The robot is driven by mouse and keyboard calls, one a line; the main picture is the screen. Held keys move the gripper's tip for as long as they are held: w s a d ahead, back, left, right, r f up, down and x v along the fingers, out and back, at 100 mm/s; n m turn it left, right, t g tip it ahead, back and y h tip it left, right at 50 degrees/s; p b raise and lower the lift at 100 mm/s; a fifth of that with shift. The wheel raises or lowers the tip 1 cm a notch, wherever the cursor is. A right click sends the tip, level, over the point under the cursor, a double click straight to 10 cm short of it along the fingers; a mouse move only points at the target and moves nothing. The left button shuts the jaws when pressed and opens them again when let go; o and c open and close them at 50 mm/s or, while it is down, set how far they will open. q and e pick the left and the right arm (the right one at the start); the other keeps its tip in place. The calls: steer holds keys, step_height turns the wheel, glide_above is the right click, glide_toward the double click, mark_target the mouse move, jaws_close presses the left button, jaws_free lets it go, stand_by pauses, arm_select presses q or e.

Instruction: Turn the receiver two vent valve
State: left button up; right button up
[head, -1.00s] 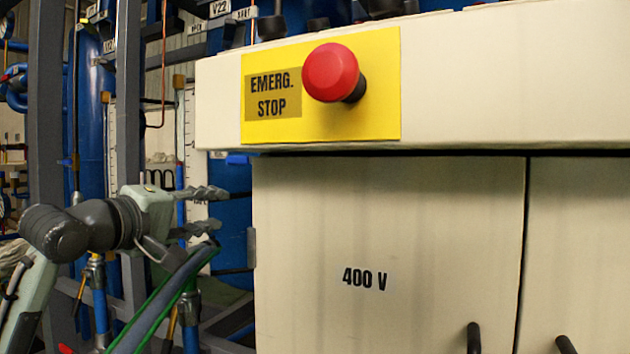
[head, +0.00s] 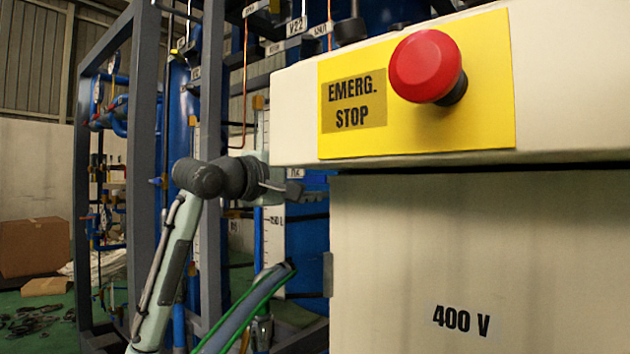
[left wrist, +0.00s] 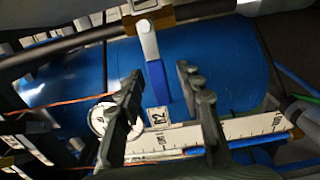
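In the left wrist view, a lever with a blue grip (left wrist: 158,82) and a pale metal upper part hangs in front of a blue cylindrical vessel (left wrist: 75,75). A small tag (left wrist: 157,115), seemingly ending in 2, is below the grip. I cannot tell for sure that this is the receiver two vent valve. My left gripper (left wrist: 159,72) is open, with one finger on each side of the blue grip and visible gaps between. In the head view, my left gripper (head: 303,203) is beside the cabinet edge, too small to show the lever. My right gripper is not in view.
A cream cabinet (head: 400,240) with a red emergency stop button (head: 427,66) fills the right. A grey frame post (head: 143,170) and blue vessels stand left. A white graduated scale (left wrist: 230,130) lies close to my left fingers. A cardboard box (head: 33,247) is far left.

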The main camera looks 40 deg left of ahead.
arm_select(q)
steer(key=shift+c, duration=0.6)
jaws_close()
